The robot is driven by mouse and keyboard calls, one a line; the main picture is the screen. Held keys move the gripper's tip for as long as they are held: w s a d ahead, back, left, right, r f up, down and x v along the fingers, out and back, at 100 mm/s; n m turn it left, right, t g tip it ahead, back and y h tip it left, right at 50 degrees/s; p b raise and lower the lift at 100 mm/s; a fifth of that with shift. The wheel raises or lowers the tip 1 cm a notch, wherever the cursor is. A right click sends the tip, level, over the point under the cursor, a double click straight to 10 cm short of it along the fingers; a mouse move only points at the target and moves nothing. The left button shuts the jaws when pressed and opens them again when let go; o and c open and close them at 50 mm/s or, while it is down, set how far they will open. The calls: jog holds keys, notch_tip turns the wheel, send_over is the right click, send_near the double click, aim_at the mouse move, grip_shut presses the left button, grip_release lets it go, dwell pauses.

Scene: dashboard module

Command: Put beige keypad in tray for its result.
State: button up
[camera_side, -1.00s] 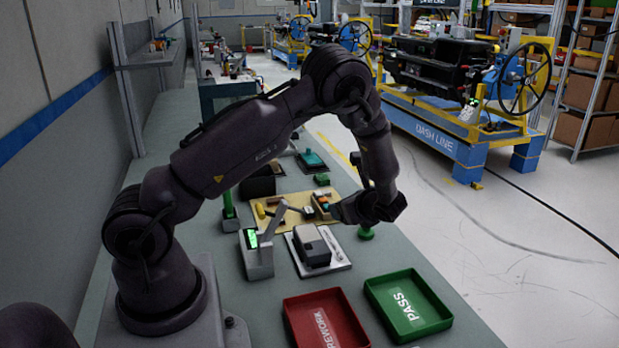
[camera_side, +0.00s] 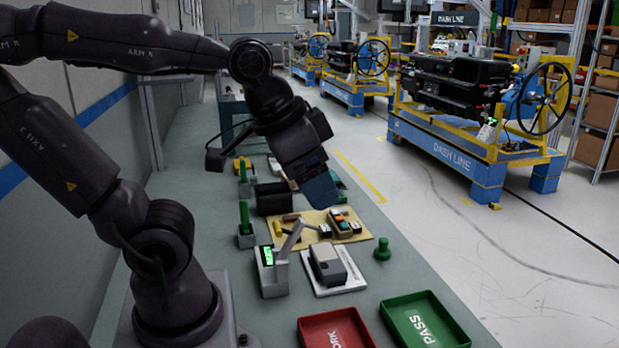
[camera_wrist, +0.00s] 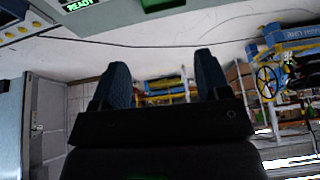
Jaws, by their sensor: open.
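My gripper (camera_side: 322,188) is raised above the bench behind the yellow mat in the side view. In the wrist view its two fingers (camera_wrist: 161,78) stand apart with nothing between them. I cannot clearly pick out a beige keypad; several small parts (camera_side: 342,222) lie on the yellow mat (camera_side: 362,237), too small to identify. A grey-topped block (camera_side: 328,262) sits on a white plate (camera_side: 352,284). Beside it stands a grey device (camera_side: 274,282) with a lit green screen and a raised arm. The red REWORK tray (camera_side: 312,326) and green PASS tray (camera_side: 395,318) look empty.
A green knob (camera_side: 382,250) stands near the right bench edge. Green posts (camera_side: 245,217) and a black bin (camera_side: 272,198) stand at the left and back. In the wrist view a READY display (camera_wrist: 80,5) shows at the top edge.

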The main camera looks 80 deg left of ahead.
jog(key=shift+s+d+r, duration=0.1)
jog(key=shift+s+d, duration=0.25)
jog(key=shift+d, duration=0.05)
jog(key=c, duration=0.4)
jog(key=shift+o, duration=0.2)
